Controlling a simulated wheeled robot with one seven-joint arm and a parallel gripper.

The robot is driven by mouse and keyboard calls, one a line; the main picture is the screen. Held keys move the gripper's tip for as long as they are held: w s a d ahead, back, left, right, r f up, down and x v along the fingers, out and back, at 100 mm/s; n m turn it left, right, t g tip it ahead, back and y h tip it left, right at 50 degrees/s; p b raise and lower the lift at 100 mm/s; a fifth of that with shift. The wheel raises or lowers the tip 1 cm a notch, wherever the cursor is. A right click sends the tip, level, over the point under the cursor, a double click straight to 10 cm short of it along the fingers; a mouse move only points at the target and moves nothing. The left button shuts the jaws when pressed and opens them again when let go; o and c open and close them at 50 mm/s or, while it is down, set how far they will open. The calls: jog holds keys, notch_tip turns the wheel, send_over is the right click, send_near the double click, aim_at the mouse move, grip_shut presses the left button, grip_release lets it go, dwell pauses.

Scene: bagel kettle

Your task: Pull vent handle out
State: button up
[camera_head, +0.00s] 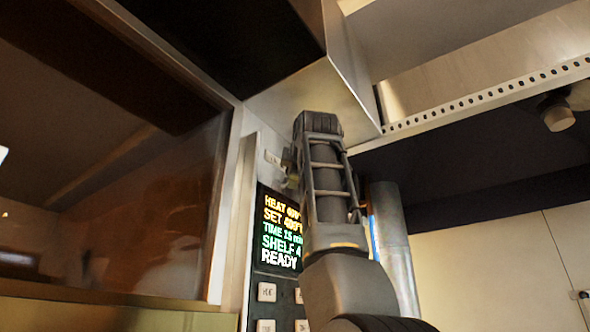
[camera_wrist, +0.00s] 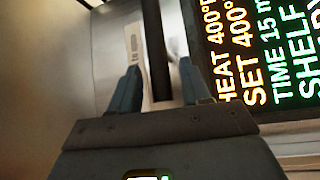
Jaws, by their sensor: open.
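My gripper (camera_wrist: 160,72) is open, its two dark fingers spread in front of the oven's metal side panel. Between and beyond the fingertips the wrist view shows a narrow upright metal strip (camera_wrist: 156,45), which may be the vent handle; I cannot tell for certain. A pale label (camera_wrist: 133,45) with small print lies just left of it. Nothing is seen held between the fingers. In the head view my gripper (camera_head: 290,165) is small and mostly hidden by my arm, beside the pale label plate (camera_head: 272,158) above the display. The vent handle is not clearly visible there.
The lit display (camera_head: 280,232) reads HEAT, SET, TIME, SHELF and READY, with buttons (camera_head: 267,291) below. A large glass oven door (camera_head: 110,170) fills the left. A perforated metal hood edge (camera_head: 480,100) overhangs at right, and a metal cylinder (camera_head: 393,240) stands behind my arm.

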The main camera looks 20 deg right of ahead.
jog(key=shift+w+d+r, duration=0.1)
jog(key=shift+w, duration=0.55)
grip_shut()
